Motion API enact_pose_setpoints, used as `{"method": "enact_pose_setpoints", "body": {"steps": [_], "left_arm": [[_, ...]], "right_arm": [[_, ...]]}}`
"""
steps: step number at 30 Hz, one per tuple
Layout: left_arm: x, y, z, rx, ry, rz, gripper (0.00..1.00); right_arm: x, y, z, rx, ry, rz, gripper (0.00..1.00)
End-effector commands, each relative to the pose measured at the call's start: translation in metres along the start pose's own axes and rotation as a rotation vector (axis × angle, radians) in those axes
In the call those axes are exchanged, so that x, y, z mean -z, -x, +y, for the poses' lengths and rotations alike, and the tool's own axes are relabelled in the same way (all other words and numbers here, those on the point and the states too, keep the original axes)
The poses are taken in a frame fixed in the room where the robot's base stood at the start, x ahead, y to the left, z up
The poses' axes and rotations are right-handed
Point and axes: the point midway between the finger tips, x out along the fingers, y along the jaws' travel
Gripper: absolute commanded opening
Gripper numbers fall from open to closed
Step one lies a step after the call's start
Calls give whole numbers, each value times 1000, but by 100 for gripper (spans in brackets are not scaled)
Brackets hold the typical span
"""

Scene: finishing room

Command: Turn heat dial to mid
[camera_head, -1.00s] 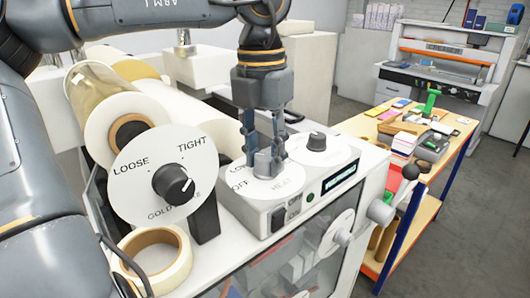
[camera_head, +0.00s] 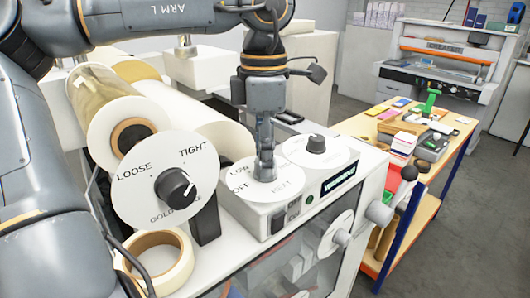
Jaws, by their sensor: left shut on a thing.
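The heat dial (camera_head: 284,190) is a white disc marked OFF, LOW and HEAT on top of the white machine's control box. My left gripper (camera_head: 265,173) points straight down over the middle of this disc and is shut on the dial's knob. Its fingers show nearly edge-on and hide the knob, so the pointer's direction cannot be seen. My right gripper is not in view.
A second dial with a dark knob (camera_head: 316,144) stands just right of the gripper. A large LOOSE/TIGHT dial (camera_head: 140,190) and a tape roll (camera_head: 160,262) are at left. A lit display (camera_head: 338,178) is on the box front. A wooden workbench (camera_head: 365,127) stands at right.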

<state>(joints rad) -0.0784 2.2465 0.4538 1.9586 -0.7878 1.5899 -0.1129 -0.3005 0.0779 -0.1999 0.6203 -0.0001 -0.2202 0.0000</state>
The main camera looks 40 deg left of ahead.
Motion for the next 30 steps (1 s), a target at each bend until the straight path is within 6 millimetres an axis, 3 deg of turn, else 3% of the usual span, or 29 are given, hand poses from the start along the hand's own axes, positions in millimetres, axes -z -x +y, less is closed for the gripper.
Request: {"method": "enact_pose_setpoints", "body": {"steps": [9,23,24,27,30], "left_arm": [[0,2,1,-4,-98,1,3],[0,2,1,-5,-111,1,3],[0,2,1,-6,-111,1,36],[0,2,1,-5,-111,1,57],[0,1,1,-4,-111,2,57]], "right_arm": [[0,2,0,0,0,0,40],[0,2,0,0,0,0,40],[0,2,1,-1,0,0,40],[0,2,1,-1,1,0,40],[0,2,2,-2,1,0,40]]}}
